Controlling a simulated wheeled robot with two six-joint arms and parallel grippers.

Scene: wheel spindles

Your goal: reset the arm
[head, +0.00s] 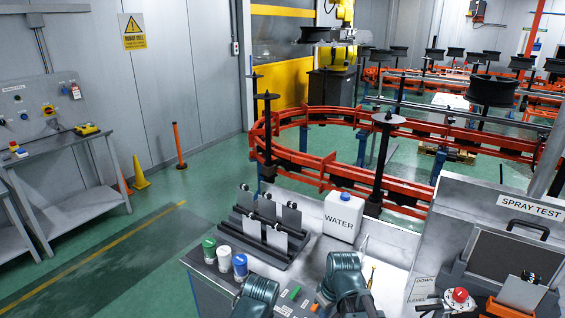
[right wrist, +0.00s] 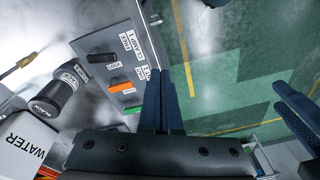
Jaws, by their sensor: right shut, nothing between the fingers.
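My right gripper (right wrist: 161,78) shows in the right wrist view with its two blue fingers together and nothing between them. It is over the front edge of the bench, beside a labelled switch panel (right wrist: 110,62). In the head view two dark green arm links of mine, one at the bottom centre and one left of it, rise at the bench's front; no fingers show there.
The bench holds a WATER container (head: 343,216), a rack of grey plates (head: 268,225), several capped jars (head: 223,258) and a SPRAY TEST panel (head: 531,208). An orange conveyor rail (head: 335,172) with black wheels curves behind.

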